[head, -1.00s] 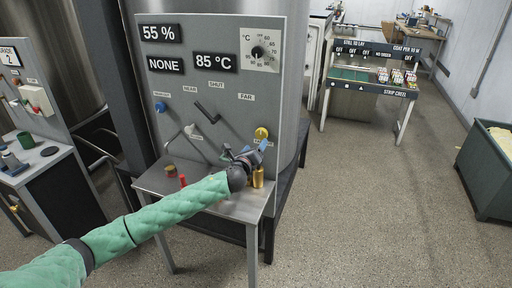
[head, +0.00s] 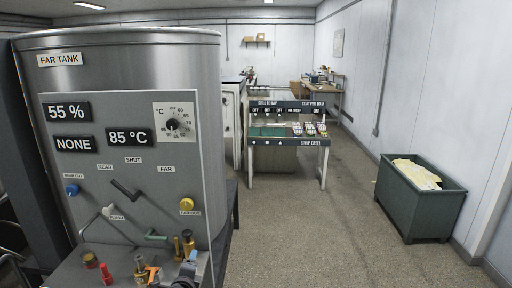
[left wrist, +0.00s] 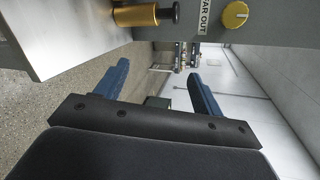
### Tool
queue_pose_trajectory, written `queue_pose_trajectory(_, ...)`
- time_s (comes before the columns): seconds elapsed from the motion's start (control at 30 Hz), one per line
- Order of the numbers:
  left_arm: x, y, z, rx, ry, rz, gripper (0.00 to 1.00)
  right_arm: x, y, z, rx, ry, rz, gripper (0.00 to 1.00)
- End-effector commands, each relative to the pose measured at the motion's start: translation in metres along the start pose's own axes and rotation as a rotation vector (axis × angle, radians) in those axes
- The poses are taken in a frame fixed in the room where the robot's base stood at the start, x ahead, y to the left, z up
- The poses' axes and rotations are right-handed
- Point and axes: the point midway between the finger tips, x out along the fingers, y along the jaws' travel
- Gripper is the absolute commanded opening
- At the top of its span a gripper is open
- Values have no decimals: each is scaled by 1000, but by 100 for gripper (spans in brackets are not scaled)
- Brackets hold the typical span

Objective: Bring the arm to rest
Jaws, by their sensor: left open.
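In the left wrist view my left gripper (left wrist: 160,82) has its two blue fingers spread apart with nothing between them. The grey panel's edge, a brass cylinder with a dark knob (left wrist: 136,15) and the yellow FAR OUT knob (left wrist: 235,14) lie beyond the fingers, apart from them. In the head view a grey and blue part at the bottom edge, by the panel's lower right corner, seems to be my left gripper (head: 190,268). Most of my left arm is out of that view. My right gripper is in neither view.
The control panel (head: 136,180) on the far tank (head: 150,60) reads 55 %, NONE and 85 °C. Brass, red and orange pieces stand on its shelf (head: 70,275). A strip table (head: 288,143) stands behind, and a green bin (head: 412,205) at right. The floor between is clear.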

Motion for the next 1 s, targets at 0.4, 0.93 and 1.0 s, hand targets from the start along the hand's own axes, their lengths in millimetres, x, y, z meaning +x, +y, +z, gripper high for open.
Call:
queue_pose_trajectory(0.4, -116, 100, -40, -619, -46, 350, 68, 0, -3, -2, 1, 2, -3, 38)
queue_pose_trajectory(0.93, -282, 195, -51, -1258, -304, 780, 68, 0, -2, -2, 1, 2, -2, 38)
queue_pose_trajectory(1.0, -296, 200, -51, -1303, -334, 812, 68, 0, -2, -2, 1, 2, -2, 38)
